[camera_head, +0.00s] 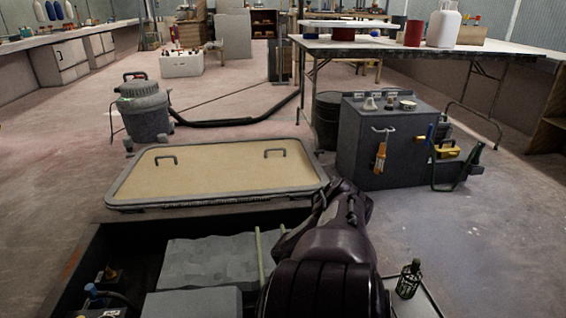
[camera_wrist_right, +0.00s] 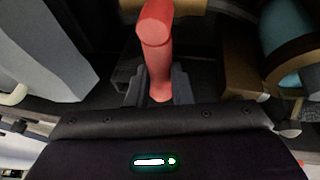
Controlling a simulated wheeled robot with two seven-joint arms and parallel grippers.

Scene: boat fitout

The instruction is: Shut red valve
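The red valve handle (camera_wrist_right: 155,45) shows in the right wrist view as a smooth, rounded red lever. Its lower part runs down between the two fingers of my right gripper (camera_wrist_right: 159,88). The fingers sit close against both sides of the handle with no clear gap, so they look shut on it. The valve body is hidden. In the head view my dark right arm reaches over the open floor hatch (camera_head: 75,255) and hides the red valve and the gripper. My left gripper is not in view.
Inside the hatch are grey blocks (camera_head: 205,262) and a blue-handled fitting (camera_head: 92,291). The hatch lid (camera_head: 215,170) lies behind the opening. A grey cabinet (camera_head: 365,145) stands behind right, and a small dark bottle (camera_head: 408,280) stands right of my arm.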

